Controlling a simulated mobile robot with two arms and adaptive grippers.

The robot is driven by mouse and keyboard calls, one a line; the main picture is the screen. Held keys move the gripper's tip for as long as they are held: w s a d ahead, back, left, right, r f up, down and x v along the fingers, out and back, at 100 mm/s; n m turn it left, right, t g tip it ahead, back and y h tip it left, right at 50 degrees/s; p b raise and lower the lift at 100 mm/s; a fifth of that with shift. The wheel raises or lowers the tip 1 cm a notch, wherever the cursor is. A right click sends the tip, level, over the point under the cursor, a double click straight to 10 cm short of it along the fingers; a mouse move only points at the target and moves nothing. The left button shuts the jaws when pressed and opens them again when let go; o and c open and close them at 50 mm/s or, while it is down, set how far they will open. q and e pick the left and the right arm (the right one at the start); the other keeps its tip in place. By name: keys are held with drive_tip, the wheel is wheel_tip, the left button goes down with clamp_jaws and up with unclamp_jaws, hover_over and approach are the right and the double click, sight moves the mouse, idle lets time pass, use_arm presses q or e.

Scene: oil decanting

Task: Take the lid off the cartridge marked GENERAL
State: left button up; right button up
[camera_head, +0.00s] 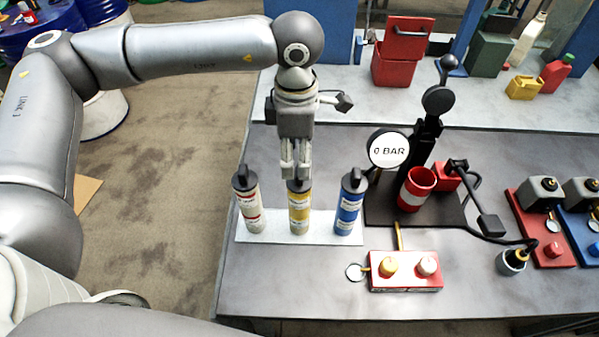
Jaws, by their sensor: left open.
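Three cartridges with dark lids stand upright in a row on a white mat (270,233). The left one (247,208) has red bands, the middle one (299,212) is yellow and the right one (348,212) is blue. Their label print is too small to read, so I cannot tell which is marked GENERAL. My left gripper (296,172) points down, open, right over the yellow cartridge. Its fingers hide most of that cartridge's lid, and I cannot tell whether they touch it. The lids of the red-banded and blue cartridges are in plain view. My right gripper is not in view.
A black stand with a gauge reading 0 BAR (388,149) and a red-and-white cup (416,188) are close right of the cartridges. A red box (406,274) with two knobs is in front. Grey table is bare at front left. Red and blue units stand far right.

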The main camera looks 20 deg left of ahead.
use_arm(q)
drive_tip(key=shift+f+p, duration=0.45)
drive_tip(key=shift+p, duration=0.1)
drive_tip(key=f+p, duration=0.2)
drive_tip(key=f, duration=0.2)
drive_tip(key=shift+d, duration=0.2)
drive_tip(key=shift+w+f, duration=0.1)
drive_tip(key=shift+f, duration=0.2)
drive_tip(key=c, duration=0.8)
